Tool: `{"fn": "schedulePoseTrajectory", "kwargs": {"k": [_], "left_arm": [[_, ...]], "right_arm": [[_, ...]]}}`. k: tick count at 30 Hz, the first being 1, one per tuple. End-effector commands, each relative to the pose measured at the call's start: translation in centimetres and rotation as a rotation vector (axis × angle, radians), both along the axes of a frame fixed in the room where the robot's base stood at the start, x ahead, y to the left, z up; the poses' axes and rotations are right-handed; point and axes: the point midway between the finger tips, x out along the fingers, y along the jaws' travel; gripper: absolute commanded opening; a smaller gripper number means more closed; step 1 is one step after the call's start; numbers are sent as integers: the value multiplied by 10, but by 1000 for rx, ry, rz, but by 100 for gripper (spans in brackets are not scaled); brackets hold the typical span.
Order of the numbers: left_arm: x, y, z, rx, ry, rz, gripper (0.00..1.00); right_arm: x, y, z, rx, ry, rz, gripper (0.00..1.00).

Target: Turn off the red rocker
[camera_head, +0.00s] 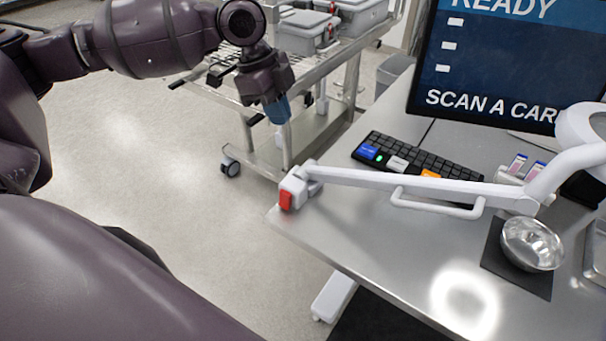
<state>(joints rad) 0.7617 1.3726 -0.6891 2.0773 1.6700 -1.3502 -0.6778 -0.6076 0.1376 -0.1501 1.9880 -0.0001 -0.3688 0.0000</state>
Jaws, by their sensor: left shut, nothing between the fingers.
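The red rocker (285,201) is a small red switch on the white end block (297,187) of a jointed white arm. The block is at the left corner of the steel table, and the rocker faces toward me. My left gripper (278,110) is up and to the left of the rocker, apart from it, beyond the table edge. Its fingers are bluish at the tips, shut and empty. My right gripper is not in view.
The white arm (420,182) with its handle reaches across the steel table (400,250). A keyboard (420,157), a monitor (500,60) and a metal bowl (531,244) are on the table. A wheeled cart (330,75) with grey boxes is behind my left gripper. Open floor lies left of the table.

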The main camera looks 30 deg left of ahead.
Motion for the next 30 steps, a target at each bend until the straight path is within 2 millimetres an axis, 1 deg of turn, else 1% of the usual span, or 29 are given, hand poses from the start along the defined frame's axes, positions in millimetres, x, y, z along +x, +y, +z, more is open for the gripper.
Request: {"fn": "schedulePoseTrajectory", "kwargs": {"k": [3,5,9,20,23,25,30], "left_arm": [[-18,0,0,3,86,-91,0],[-22,2,0,13,102,-129,0],[-23,4,-1,23,98,-167,0],[-23,3,-2,22,95,-169,0],[-23,1,-8,22,96,-169,0],[-24,0,-15,23,97,-169,0],[-27,-8,-42,22,99,-169,0]], "right_arm": [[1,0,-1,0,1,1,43],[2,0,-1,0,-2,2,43],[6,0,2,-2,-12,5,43],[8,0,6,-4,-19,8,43],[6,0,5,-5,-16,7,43],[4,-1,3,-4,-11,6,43],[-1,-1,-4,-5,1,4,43]]}}
